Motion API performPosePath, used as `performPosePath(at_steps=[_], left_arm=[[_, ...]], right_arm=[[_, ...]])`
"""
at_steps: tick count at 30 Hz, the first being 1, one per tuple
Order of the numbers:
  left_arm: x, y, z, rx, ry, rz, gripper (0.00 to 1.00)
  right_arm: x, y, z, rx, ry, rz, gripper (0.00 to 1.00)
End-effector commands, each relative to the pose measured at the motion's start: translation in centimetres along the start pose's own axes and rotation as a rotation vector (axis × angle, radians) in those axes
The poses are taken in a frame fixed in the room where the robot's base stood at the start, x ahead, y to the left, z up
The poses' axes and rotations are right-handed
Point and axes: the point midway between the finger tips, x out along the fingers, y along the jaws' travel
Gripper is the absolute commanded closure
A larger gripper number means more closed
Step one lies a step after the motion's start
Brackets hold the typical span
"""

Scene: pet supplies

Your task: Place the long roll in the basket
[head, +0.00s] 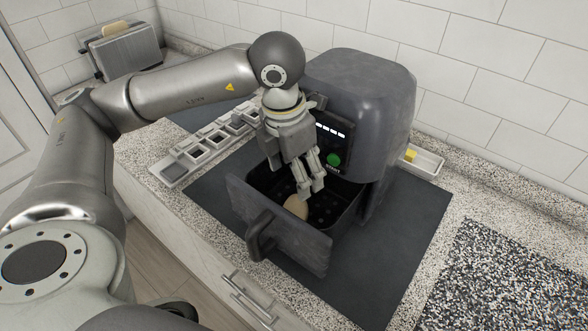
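A beige roll (296,206) lies low in the dark basket (345,212) of the air fryer, near its front wall. The basket is pulled out as a drawer, with its handle (260,236) facing the lower left. My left gripper (311,190) points down over the basket, its fingertips just above and to the right of the roll. A narrow gap shows between its fingers, and I see nothing held there. Part of the roll is hidden by the front wall, so its full length cannot be told. My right gripper is not in view.
The grey air fryer (375,95) stands on a dark mat (405,225). A row of small containers (205,143) lies to the left. A toaster (125,52) with a beige item on top is at the back left. A white tray (430,163) holds a yellow piece.

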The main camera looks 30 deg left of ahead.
Motion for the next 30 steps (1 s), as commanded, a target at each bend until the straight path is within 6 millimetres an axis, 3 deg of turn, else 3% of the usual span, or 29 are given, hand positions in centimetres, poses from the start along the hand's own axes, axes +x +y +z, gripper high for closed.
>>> performPosePath(at_steps=[3,11,13,22,30], left_arm=[[0.7,-0.2,-0.6,0.007,0.030,-0.005,0.30],[-1.1,-0.2,-0.3,0.007,0.026,-0.004,0.30],[-2.5,-0.2,-0.2,0.006,0.017,-0.004,0.30],[-10.2,-0.1,0.1,0.005,0.011,-0.001,0.30],[-12.6,-0.1,0.1,0.003,0.013,-0.001,0.30]], right_arm=[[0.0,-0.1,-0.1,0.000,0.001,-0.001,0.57],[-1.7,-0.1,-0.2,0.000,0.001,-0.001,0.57],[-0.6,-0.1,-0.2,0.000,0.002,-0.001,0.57],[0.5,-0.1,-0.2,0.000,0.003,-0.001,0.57],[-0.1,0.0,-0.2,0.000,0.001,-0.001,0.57]])
